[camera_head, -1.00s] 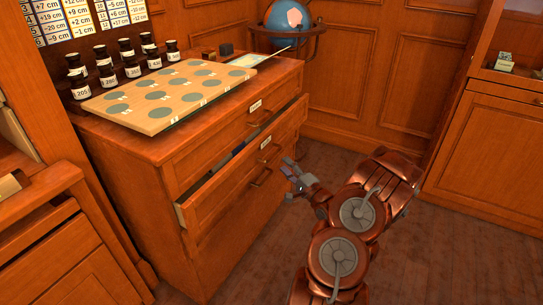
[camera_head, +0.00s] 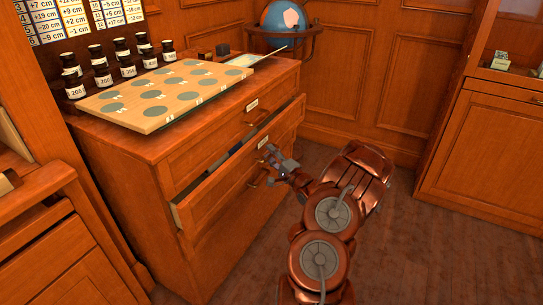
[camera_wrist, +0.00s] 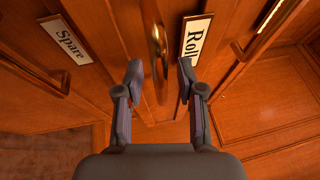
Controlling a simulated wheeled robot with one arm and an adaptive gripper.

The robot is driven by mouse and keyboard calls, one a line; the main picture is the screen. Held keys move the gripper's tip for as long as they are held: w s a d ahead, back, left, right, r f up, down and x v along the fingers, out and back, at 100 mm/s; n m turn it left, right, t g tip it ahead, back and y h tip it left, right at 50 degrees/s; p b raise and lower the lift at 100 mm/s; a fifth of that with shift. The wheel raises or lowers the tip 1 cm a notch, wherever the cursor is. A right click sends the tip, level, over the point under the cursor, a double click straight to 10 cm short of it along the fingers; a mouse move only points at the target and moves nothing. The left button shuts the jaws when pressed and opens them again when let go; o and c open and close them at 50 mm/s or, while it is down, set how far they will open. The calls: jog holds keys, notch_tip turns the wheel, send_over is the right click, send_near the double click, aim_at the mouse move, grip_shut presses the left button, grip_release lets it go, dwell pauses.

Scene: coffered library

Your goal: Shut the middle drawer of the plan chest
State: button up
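The plan chest (camera_head: 135,155) is wooden, with its middle drawer (camera_head: 225,185) pulled partly out; dark contents show inside. My gripper (camera_head: 268,152) is at the right part of that drawer's front, by its label and handle. In the wrist view, the open gripper (camera_wrist: 160,70) faces the drawer front. The brass handle (camera_wrist: 157,45) lies between the two fingers, with visible gaps on both sides. A label reading "Roll", partly cut off (camera_wrist: 194,42), is by the right finger. I cannot tell whether the gripper touches the drawer.
A board with grey discs (camera_head: 155,95) and several dark labelled bottles (camera_head: 100,68) stand on the chest. A globe (camera_head: 284,18) stands behind. A cabinet (camera_head: 485,145) is at right; the floor (camera_head: 400,250) between is clear. A "Spare" label (camera_wrist: 65,42) shows at left.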

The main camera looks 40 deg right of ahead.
jog(key=shift+c, duration=0.2)
grip_shut()
dwell(0.6)
